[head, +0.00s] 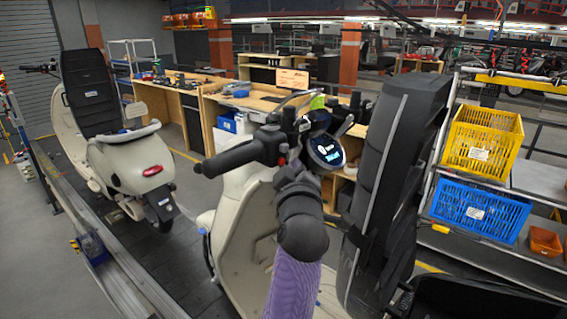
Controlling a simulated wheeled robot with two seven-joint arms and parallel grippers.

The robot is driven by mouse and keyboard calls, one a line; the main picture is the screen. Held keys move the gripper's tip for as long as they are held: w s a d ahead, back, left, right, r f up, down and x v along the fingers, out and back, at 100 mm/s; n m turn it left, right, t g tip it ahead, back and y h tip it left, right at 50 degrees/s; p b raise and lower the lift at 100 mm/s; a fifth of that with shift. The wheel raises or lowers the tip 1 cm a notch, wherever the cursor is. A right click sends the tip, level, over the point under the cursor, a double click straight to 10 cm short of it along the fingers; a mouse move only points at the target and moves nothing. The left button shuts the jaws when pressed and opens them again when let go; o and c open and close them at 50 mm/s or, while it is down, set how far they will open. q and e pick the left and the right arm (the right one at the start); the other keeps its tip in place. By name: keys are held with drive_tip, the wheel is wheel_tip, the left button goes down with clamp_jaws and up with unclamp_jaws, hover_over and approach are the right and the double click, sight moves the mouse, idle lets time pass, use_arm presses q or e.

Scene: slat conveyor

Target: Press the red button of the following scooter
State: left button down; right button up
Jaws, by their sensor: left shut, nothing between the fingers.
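The nearer scooter (243,215), cream coloured, stands in front of me with its handlebar, lit round display (327,151) and left black grip (231,158) in view. A small red spot, which looks like the red button (282,161), shows on the switch block beside the grip's inner end. My left arm, with a purple sleeve, rises from the bottom middle. My left gripper (292,168) is shut and empty, close to the switch block; its tips are partly hidden behind its wrist. I cannot tell whether it touches the button. My right gripper is not clearly seen.
Another cream scooter (130,165) stands ahead at left on the dark slat conveyor (150,262), beside a metal rail. Yellow (482,140) and blue (480,208) crates sit on a right-hand rack. Wooden workbenches stand behind.

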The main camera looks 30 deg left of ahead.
use_arm(q)
drive_tip(key=shift+d, duration=0.1)
drive_tip(key=d+b, duration=0.1)
drive_tip(key=d, duration=0.1)
drive_tip(key=s+d+b, duration=0.1)
drive_tip(key=d, duration=0.1)
drive_tip(key=shift+d+b, duration=0.3)
drive_tip(key=shift+d, duration=0.1)
drive_tip(key=shift+a+f, duration=0.1)
